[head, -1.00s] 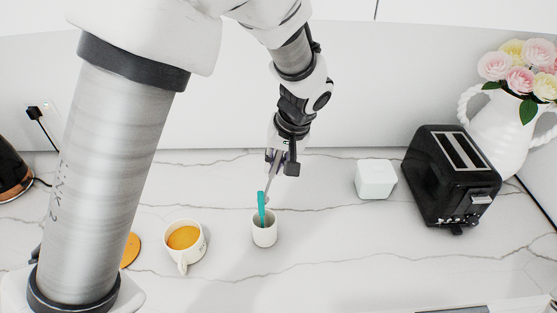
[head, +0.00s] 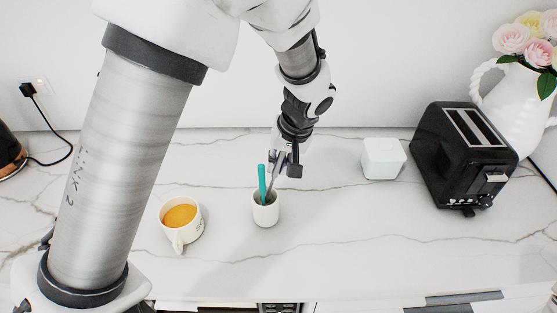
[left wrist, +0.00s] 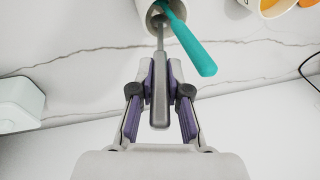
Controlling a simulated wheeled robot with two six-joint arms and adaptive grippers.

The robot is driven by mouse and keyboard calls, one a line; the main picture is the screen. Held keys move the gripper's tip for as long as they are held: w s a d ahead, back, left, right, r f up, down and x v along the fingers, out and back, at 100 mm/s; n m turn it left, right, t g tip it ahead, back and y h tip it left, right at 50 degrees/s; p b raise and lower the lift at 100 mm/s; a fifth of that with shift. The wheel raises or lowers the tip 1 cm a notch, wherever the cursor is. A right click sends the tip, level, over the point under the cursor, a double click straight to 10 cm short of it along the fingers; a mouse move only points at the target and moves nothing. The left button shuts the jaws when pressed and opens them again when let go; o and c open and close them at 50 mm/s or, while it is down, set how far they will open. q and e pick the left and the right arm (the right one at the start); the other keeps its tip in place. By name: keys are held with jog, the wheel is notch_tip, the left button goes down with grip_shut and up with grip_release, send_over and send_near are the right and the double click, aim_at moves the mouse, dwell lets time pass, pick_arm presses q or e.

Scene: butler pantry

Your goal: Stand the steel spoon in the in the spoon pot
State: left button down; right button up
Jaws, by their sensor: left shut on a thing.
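The spoon pot (head: 265,213) is a small white cup standing on the marble counter; its rim also shows at the top of the left wrist view (left wrist: 143,12). A teal-handled utensil (head: 262,180) leans in it. My left gripper (head: 284,165) is just above and behind the pot. It is shut on the handle of the steel spoon (left wrist: 160,95), which points down to the pot at a tilt. The spoon's lower end is inside the pot mouth, beside the teal handle, and hidden by the wall. My right gripper is not in view.
A mug of orange-brown drink (head: 181,222) stands left of the pot. A white box (head: 383,158), a black toaster (head: 464,155) and a white flower pitcher (head: 510,95) are to the right.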

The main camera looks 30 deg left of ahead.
pick_arm(q)
jog(key=c, duration=1.1)
grip_release()
jog(key=shift+o, duration=0.2)
jog(key=v, duration=1.2)
jog(key=shift+f, duration=0.1)
